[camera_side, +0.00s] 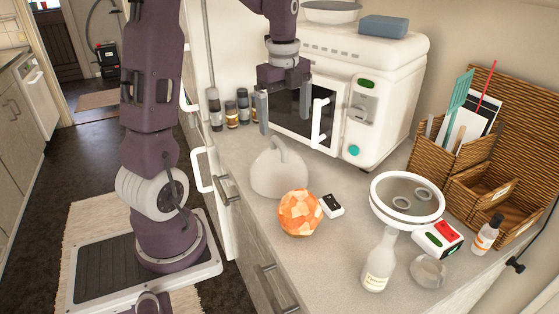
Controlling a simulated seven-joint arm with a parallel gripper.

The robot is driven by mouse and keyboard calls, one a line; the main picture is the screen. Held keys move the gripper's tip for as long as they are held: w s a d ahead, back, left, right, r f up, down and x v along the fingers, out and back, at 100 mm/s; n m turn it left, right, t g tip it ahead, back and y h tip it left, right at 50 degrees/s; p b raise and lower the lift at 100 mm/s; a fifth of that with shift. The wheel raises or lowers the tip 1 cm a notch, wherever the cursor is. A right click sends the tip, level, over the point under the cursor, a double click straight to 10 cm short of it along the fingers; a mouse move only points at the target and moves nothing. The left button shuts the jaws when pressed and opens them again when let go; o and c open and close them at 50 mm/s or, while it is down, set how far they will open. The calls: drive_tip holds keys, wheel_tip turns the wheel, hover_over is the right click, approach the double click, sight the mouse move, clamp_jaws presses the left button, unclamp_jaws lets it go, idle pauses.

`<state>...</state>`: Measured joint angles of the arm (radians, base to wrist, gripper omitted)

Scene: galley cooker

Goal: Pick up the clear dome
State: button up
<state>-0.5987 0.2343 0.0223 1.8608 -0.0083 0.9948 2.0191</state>
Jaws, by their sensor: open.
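The clear dome (277,174) looks pale grey and translucent, with a looped handle on top. It stands upright on the counter in front of the white oven. My gripper (286,118) is open and empty above the dome, pointing down, with its fingers apart. The fingertips are clear of the dome's handle. The exact depth between gripper and dome cannot be told from this one view.
The white oven (356,107) with its protruding handle (320,122) stands close behind. An orange faceted ball (299,213) and a small black-and-white box (331,205) sit in front of the dome. A scale (436,238), bottle (380,262) and wicker organizer (433,160) are to the right.

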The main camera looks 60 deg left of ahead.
sight(278, 139)
drive_tip(key=shift+m, duration=0.9)
drive_tip(key=a+f, duration=0.2)
drive_tip(key=a, duration=0.1)
drive_tip(key=shift+w+a+f, duration=0.1)
drive_tip(key=shift+a+f, duration=0.05)
drive_tip(key=shift+f, duration=0.15)
drive_tip(key=f, duration=0.7)
drive_tip(key=shift+s+d, duration=0.3)
drive_tip(key=shift+s, duration=0.1)
drive_tip(key=c, duration=1.5)
